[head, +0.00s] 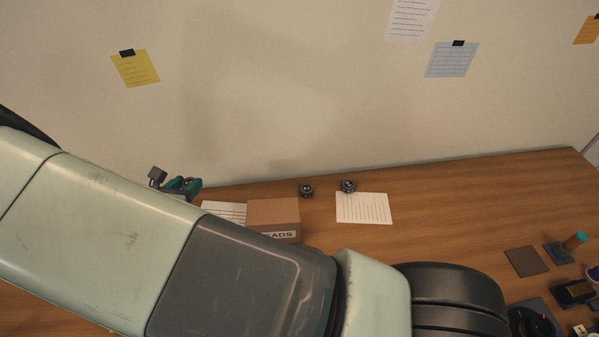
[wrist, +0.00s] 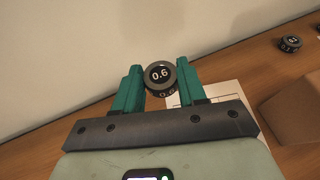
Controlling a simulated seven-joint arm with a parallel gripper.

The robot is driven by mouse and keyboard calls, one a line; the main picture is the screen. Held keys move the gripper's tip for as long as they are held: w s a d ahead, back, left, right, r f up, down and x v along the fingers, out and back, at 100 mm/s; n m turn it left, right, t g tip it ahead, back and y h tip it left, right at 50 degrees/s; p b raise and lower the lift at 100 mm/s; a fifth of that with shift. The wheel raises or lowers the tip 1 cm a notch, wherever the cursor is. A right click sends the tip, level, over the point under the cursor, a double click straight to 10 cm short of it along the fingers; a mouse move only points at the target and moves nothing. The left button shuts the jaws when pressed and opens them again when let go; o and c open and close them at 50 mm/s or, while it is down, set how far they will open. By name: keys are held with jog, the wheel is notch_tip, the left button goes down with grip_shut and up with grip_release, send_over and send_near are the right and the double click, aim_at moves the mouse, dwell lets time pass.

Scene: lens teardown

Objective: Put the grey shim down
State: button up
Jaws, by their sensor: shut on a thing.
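The grey shim (wrist: 161,74) is a round dark grey piece with a pale 0.6 on its black face and more marks on its side. It sits between the teal fingertips of my gripper (wrist: 159,80) in the wrist view, and my gripper is shut on it. In the head view, my gripper (head: 182,187) is at the left, by the back of the table near the wall. A small grey piece (head: 157,175) shows at its fingers there. I cannot tell whether the shim touches the table.
A cardboard box (head: 274,212) stands right of my gripper, with a paper sheet (head: 224,212) beside it. Two dark round pieces (head: 307,190) (head: 348,186) stand near another sheet (head: 364,209). Several small items, including a brown pad (head: 526,261), lie at far right. The back right table is clear.

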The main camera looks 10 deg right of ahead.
jog(key=w+d+m+h, duration=0.2)
jog(key=w+d, duration=0.3)
jog(key=d, duration=0.8)
jog(key=m+g+h, duration=0.6)
jog(key=m, duration=0.1)
send_over(383, 186)
notch_tip(383, 186, down, 5)
jog(key=shift+f, duration=2.35)
jog(key=shift+f, duration=0.1)
jog(key=o, duration=1)
jog(key=shift+o, duration=0.2)
